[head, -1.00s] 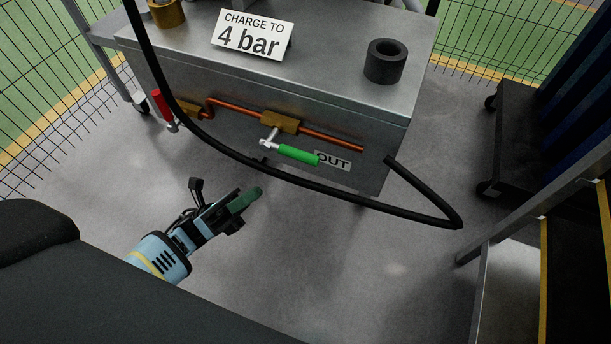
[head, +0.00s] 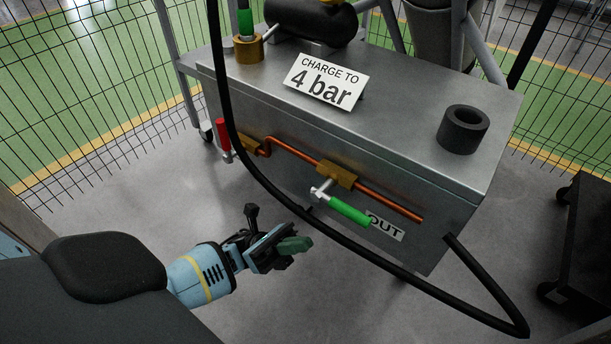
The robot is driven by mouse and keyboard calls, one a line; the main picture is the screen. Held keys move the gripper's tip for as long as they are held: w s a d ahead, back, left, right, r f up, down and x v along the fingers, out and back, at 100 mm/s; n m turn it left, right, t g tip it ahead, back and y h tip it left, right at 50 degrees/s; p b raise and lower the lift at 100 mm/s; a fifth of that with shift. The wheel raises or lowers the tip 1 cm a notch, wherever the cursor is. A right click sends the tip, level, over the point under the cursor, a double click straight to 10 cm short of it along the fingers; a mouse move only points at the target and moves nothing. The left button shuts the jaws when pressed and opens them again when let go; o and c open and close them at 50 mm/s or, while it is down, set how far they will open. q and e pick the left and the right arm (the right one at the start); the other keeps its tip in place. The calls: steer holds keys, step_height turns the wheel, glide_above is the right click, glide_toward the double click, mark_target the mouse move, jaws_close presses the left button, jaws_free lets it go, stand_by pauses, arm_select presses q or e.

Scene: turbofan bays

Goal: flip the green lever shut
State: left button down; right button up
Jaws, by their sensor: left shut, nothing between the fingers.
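The green lever (head: 350,211) sits on a brass valve (head: 337,174) on the front of a grey metal cabinet. Its silver arm comes off the valve, and the green handle points right and slightly down, roughly along the copper pipe (head: 390,201). The handle's end is close to the OUT label (head: 386,228). My left gripper (head: 300,243) is shut and empty, to the left of the lever and lower in the picture, apart from it. My right gripper is not in view.
A black hose (head: 272,190) hangs across the cabinet front, passing between my left gripper and the lever in the picture. A red lever (head: 222,135) is at the left. A "CHARGE TO 4 bar" sign (head: 325,82) and black ring (head: 463,129) stand on the cabinet top (head: 400,115).

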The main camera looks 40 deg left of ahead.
mark_target(357, 222)
arm_select(q)
steer(key=d+r+p, duration=0.1)
steer(key=d+r, duration=0.1)
steer(key=r, duration=0.1)
steer(key=w+d+r, duration=0.1)
steer(key=d+r, duration=0.1)
steer(key=r, duration=0.1)
steer(key=d+r+p, duration=0.1)
steer(key=r, duration=0.2)
steer(key=shift+w+d+r+p, duration=0.2)
steer(key=shift+w+d+p, duration=0.1)
steer(key=shift+d+p, duration=0.1)
steer(key=shift+r, duration=0.1)
